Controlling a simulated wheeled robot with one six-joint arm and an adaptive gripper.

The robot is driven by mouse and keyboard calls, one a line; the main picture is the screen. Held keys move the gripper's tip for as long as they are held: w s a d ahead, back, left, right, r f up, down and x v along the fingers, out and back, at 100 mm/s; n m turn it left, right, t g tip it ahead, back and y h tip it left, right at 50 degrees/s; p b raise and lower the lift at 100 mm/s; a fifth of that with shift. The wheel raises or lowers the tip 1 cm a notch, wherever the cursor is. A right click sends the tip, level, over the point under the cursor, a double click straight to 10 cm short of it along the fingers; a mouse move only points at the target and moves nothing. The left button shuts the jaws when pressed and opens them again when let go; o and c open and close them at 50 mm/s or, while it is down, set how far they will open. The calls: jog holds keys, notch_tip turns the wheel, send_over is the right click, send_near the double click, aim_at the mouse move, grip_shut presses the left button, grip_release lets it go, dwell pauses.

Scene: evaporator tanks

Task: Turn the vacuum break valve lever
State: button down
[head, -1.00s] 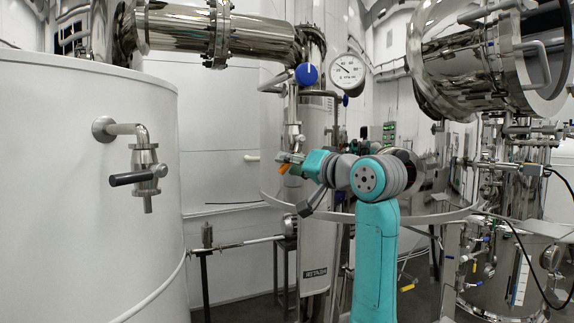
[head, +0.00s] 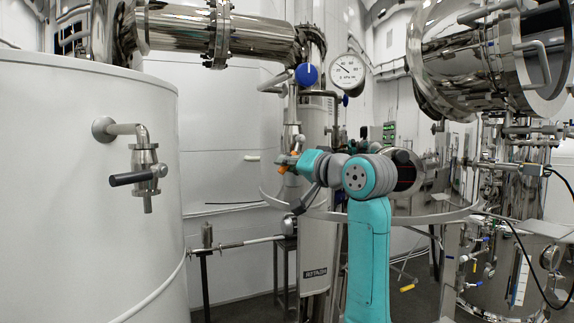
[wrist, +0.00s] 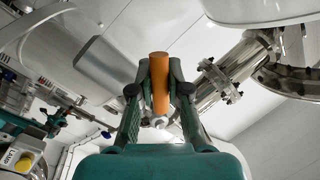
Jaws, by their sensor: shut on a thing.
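The vacuum break valve lever is seen in the wrist view as an upright orange handle (wrist: 160,84) between the two dark green fingers. My gripper (wrist: 160,72) is shut on it, with a fingertip against each side. In the head view my gripper (head: 289,161) is small, beside the thin vertical pipe in front of the steel column. Bits of orange show there, but the lever is mostly hidden by the gripper. The valve body behind the handle is largely hidden in the wrist view.
A large white tank (head: 75,200) with a black-handled tap (head: 145,172) fills the left. A pressure gauge (head: 347,71) and a blue knob (head: 306,75) sit above my arm. A steel column (head: 316,240) stands close behind it. Steel vessels and piping crowd the right.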

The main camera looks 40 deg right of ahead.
jog(key=shift+a+r, duration=0.1)
jog(key=m, duration=0.1)
jog(key=a+r+m, duration=0.1)
jog(key=m, duration=0.1)
jog(key=shift+w+r+t, duration=0.15)
jog(key=shift+w+t, duration=0.05)
jog(key=shift+t, duration=0.2)
jog(key=m, duration=0.1)
jog(key=r+m, duration=0.1)
jog(key=shift+w+a+r+m+t+h, duration=0.1)
jog(key=shift+a+r+m+t+h, duration=0.1)
jog(key=shift+a+m+t+h, duration=0.15)
jog(key=shift+a+r+m+t+h, duration=0.1)
jog(key=shift+r+m+h, duration=0.1)
jog(key=shift+r+m, duration=0.45)
jog(key=shift+a+r+m+t+h, duration=0.1)
jog(key=shift+r+m+h, duration=0.15)
jog(key=shift+m, duration=0.8)
jog(key=shift+a+r+m+t+h, duration=0.1)
jog(key=shift+r+m+h, duration=0.1)
jog(key=shift+r+m, duration=0.45)
jog(key=shift+f+m, duration=0.15)
jog(key=shift+m, duration=0.15)
jog(key=c, duration=1.1)
grip_release()
